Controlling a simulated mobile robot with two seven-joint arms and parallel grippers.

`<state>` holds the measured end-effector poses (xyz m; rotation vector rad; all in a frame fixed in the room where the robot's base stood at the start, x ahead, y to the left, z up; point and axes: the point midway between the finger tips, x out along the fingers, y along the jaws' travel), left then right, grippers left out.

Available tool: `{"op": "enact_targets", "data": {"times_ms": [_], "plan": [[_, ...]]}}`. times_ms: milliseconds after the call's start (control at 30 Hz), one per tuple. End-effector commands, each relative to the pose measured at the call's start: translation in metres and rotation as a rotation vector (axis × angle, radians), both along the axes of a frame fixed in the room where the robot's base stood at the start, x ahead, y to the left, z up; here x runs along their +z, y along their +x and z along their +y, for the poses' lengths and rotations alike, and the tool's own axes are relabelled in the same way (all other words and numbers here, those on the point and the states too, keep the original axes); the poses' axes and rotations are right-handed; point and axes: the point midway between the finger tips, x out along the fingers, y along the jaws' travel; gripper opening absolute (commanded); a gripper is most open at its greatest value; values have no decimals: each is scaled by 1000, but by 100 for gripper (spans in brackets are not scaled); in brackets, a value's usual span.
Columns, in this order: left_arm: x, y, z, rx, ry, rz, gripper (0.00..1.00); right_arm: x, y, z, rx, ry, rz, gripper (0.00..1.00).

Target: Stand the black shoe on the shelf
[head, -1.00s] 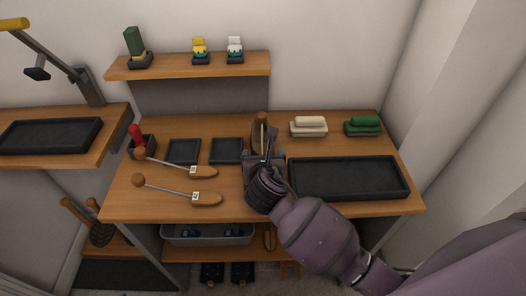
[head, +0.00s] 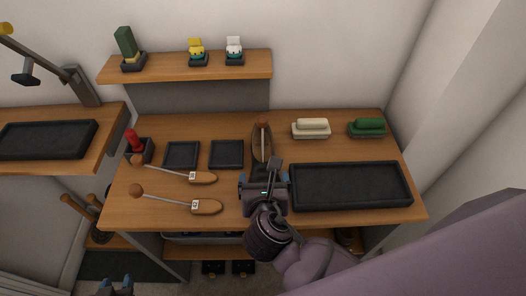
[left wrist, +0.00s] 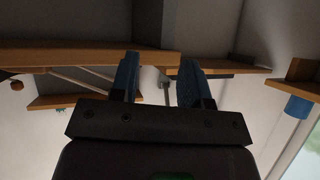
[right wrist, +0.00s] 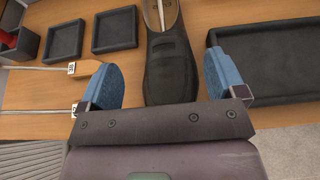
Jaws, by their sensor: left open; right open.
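The black shoe (head: 262,147) lies on the bench top, its opening toward the back and its toe toward the front edge. A wood-knobbed rod sits in its opening. In the right wrist view the shoe (right wrist: 170,62) shows between and beyond the spread blue fingers. My right gripper (head: 263,181) is open over the toe end; I cannot tell if it touches. My left gripper (head: 115,283) is open and empty, low in front of the bench; the left wrist view shows its fingers (left wrist: 160,82) apart. A wooden wall shelf (head: 180,70) hangs behind the bench.
Right of the shoe lies a large black tray (head: 350,186); two small trays (head: 226,154) and two wooden-ended rods lie left. White (head: 311,128) and green (head: 367,127) brushes stand behind. Small items occupy the wall shelf. A lower shelf (head: 150,246) runs under the bench.

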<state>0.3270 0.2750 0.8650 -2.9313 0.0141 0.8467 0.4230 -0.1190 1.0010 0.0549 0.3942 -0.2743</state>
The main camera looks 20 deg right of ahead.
Motion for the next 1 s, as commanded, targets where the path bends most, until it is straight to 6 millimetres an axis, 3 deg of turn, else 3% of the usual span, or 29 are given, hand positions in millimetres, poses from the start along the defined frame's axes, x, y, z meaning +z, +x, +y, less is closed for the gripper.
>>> {"op": "enact_targets", "data": {"times_ms": [100, 400, 667, 1000], "plan": [[-1, 1, -1, 0, -3, 3, 43, -4, 2, 0, 0, 0, 2, 89], [-13, -16, 3, 7, 3, 40, 43, -20, 38, -10, 1, 0, 0, 89], [-7, -10, 2, 5, 2, 26, 43, -26, 52, -15, 1, 0, 0, 89], [-3, -7, 2, 3, 3, 20, 43, -42, 87, -28, 2, 0, 2, 89]]}}
